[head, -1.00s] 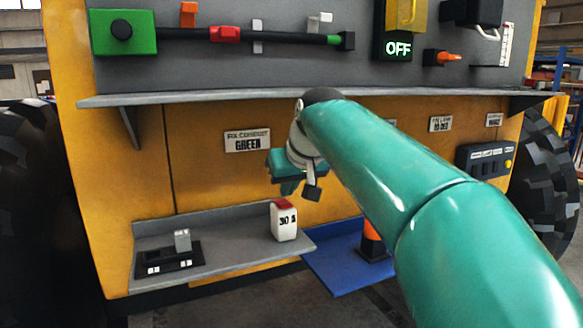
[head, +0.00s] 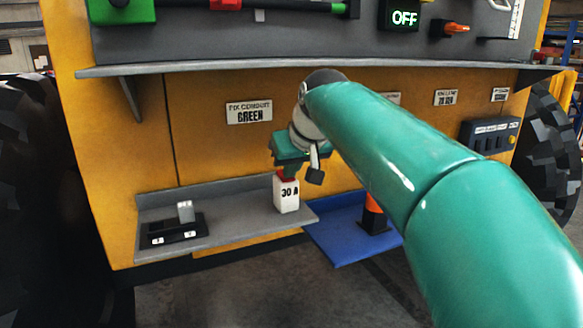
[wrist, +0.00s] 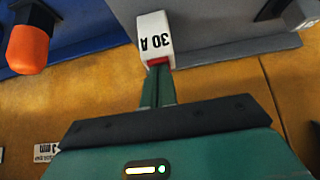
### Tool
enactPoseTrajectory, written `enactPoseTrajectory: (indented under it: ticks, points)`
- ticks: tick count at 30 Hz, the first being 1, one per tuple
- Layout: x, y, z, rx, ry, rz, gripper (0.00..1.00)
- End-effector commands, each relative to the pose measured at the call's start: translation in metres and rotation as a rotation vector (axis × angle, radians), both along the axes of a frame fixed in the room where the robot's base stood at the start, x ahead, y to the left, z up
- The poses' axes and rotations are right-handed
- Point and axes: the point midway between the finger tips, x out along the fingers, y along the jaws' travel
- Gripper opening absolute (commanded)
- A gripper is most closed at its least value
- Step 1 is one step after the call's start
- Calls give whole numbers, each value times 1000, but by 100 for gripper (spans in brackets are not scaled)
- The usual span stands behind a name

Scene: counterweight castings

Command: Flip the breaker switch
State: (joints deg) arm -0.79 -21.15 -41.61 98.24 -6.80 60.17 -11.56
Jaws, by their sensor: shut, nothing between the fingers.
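A small black switch unit (head: 172,231) with an upright grey lever (head: 185,212) and two white labels sits at the left of the grey shelf. A white block marked 30 A (head: 286,196) with a red top stands upright at that shelf's right end. My gripper (head: 287,173) is above this block, to the right of the black switch unit. In the wrist view my fingers (wrist: 157,86) are shut together and empty, at the block's red top (wrist: 158,61). I cannot tell whether they touch it. The block's 30 A face (wrist: 155,40) shows upside down there.
A blue tray (head: 340,243) with an orange and black piece (head: 373,214) stands right of the grey shelf (head: 232,226). A long ledge (head: 200,69) overhangs above. An OFF display (head: 403,18) and an orange handle (head: 456,28) are on the upper panel. A dark button box (head: 488,135) is at right.

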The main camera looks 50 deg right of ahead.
Motion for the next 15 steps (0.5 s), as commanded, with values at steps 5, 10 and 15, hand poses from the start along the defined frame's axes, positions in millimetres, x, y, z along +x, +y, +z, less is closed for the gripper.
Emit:
enactPoseTrajectory:
  ticks: [5,10,15]
  points:
    - [0,0,8,-1,-2,-1,0]
    - [0,0,14,-1,0,-1,0]
    - [0,0,14,-1,-1,0,0]
